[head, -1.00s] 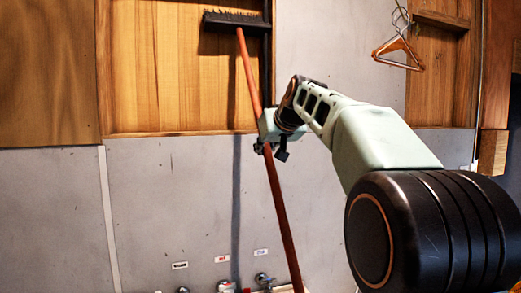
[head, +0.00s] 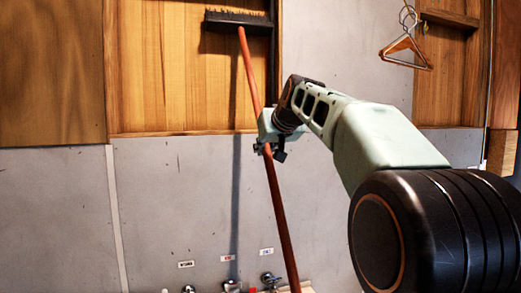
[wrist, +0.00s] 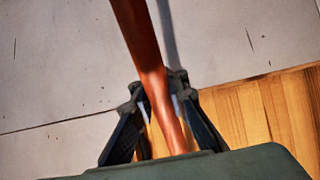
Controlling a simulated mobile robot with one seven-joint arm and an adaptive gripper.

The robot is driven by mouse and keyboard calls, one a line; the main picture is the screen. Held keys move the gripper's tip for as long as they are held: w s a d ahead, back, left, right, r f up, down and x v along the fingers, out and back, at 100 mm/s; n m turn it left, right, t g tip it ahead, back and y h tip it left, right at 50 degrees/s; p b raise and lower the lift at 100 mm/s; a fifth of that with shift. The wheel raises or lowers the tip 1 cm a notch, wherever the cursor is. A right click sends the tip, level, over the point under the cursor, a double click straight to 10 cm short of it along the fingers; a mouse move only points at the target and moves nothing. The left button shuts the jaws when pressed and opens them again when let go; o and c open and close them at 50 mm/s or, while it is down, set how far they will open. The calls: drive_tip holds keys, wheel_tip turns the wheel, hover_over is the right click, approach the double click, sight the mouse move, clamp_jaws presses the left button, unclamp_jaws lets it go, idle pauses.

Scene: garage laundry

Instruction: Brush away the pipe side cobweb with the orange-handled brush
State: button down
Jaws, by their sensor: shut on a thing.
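The brush has a long orange handle (head: 275,205) and a wide dark head (head: 238,22) with bristles facing up. My gripper (head: 266,148) is shut around the handle at about mid-length. The handle leans slightly, its head up and to the left. The brush head is in front of the wooden panel at the top of the head view; I cannot tell whether it touches the wall. In the wrist view the handle (wrist: 143,45) runs between the two dark fingers (wrist: 162,108). I cannot make out a cobweb or a pipe in either view.
Wire hangers (head: 405,48) hang at the upper right by a wooden shelf bracket (head: 447,20). Taps (head: 270,281) and small labels (head: 227,258) are low on the grey wall. The grey wall (head: 180,205) left of the handle is clear.

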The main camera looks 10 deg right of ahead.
drive_tip(key=shift+w+d+r, duration=0.1)
drive_tip(key=shift+w+d, duration=0.05)
drive_tip(key=shift+d, duration=0.35)
drive_tip(key=shift+w+d+r, duration=0.1)
drive_tip(key=shift+d, duration=0.35)
drive_tip(key=shift+s+a, duration=0.25)
drive_tip(key=shift+a, duration=0.5)
drive_tip(key=shift+s+d+f+b, duration=0.15)
drive_tip(key=shift+s+b, duration=0.35)
drive_tip(key=shift+s, duration=0.35)
drive_tip(key=shift+w, duration=0.1)
